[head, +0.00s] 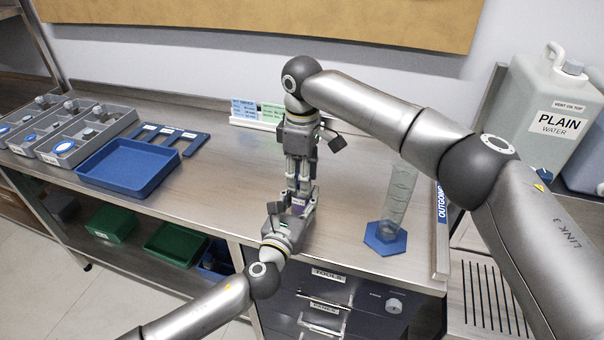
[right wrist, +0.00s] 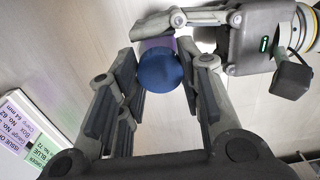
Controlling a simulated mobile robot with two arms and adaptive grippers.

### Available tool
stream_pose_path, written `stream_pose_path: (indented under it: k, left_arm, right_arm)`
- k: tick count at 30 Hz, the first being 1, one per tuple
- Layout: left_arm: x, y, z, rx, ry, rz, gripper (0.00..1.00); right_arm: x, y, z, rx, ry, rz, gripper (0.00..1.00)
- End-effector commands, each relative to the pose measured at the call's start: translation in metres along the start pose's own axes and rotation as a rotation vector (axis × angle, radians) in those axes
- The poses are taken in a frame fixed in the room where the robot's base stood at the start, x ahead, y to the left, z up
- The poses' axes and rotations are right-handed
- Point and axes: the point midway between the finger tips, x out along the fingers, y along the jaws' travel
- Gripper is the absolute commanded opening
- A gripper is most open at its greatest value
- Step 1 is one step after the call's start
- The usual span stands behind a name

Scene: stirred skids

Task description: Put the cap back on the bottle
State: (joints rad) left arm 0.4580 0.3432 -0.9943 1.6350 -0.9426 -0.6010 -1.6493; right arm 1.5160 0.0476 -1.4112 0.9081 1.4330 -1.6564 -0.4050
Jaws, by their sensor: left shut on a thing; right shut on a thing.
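In the right wrist view a round dark blue cap (right wrist: 160,72) sits between the fingertips of my right gripper (right wrist: 161,68), which is shut on it. A purple bottle (right wrist: 157,44) shows partly behind the cap, and my left gripper (right wrist: 180,22) is shut on it from the side. In the head view my right gripper (head: 300,184) points down just above my left gripper (head: 300,205). A small purple part of the bottle (head: 298,202) shows between them. The cap is lined up over the bottle in the wrist view; whether they touch cannot be told.
A blue tray (head: 130,167) and grey bins (head: 85,128) stand on the left of the steel bench. A clear cylinder on a blue base (head: 386,238) stands to the right. Label cards (head: 257,110) stand at the back. A water canister (head: 548,110) is at far right.

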Motion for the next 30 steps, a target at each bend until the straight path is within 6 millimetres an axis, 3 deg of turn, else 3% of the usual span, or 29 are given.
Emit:
stream_pose_path:
  k: [5,6,12,23,30]
  left_arm:
    - [0.000,0.000,-0.001,0.001,0.001,0.000,0.00]
    - [0.000,0.000,-0.001,0.001,0.001,0.000,0.00]
    - [0.000,0.000,-0.001,0.001,0.001,0.000,0.00]
    - [0.000,0.000,-0.001,0.000,0.001,0.000,0.00]
    - [0.000,0.000,-0.001,0.001,0.001,0.000,0.00]
  right_arm:
    - [0.000,0.000,0.000,0.006,0.000,0.001,0.05]
    - [0.000,0.000,0.000,0.006,0.000,0.001,0.36]
    - [0.000,0.000,0.000,0.006,0.000,0.001,0.59]
    - [-0.005,0.000,0.000,0.006,0.000,0.001,0.59]
    - [-0.045,0.001,-0.001,0.007,0.002,0.003,0.59]
